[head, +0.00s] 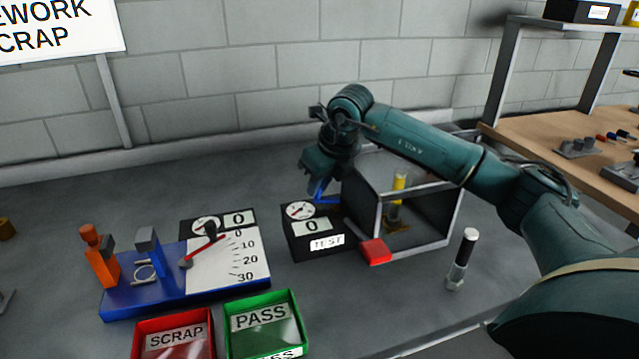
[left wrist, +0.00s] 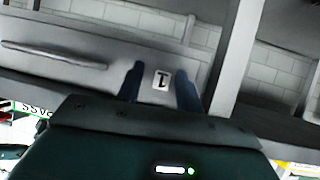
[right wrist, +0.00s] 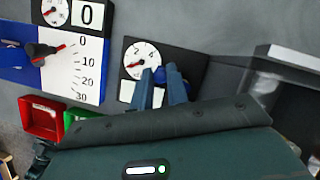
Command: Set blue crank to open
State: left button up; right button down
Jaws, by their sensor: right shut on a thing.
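The blue crank (head: 325,199) is on the black TEST box (head: 318,246), beside its round gauge; the gauge needle and a 0 readout show on the box front. My right gripper (head: 319,186) reaches down over the box from the right and is shut on the crank. In the right wrist view its fingers (right wrist: 162,84) are around the crank's blue end (right wrist: 172,72), and they hide much of it. My left gripper (left wrist: 161,85) shows only in the left wrist view, open and empty, with a tag marked 1 beyond it.
Right of the TEST box is a grey-framed chamber (head: 455,215) with a yellow part inside and a red handle (head: 376,252). A blue fixture (head: 150,298) stands left. Red SCRAP (head: 140,328) and green PASS (head: 293,297) bins are in front. A dark-handled cylinder (head: 468,245) stands right.

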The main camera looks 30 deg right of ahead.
dwell(0.3)
jog(key=c, duration=1.7)
grip_release()
jog(key=v, duration=1.3)
jog(key=shift+s+r+b, duration=0.1)
jog(key=shift+r+b, duration=0.05)
jog(key=shift+b, duration=0.25)
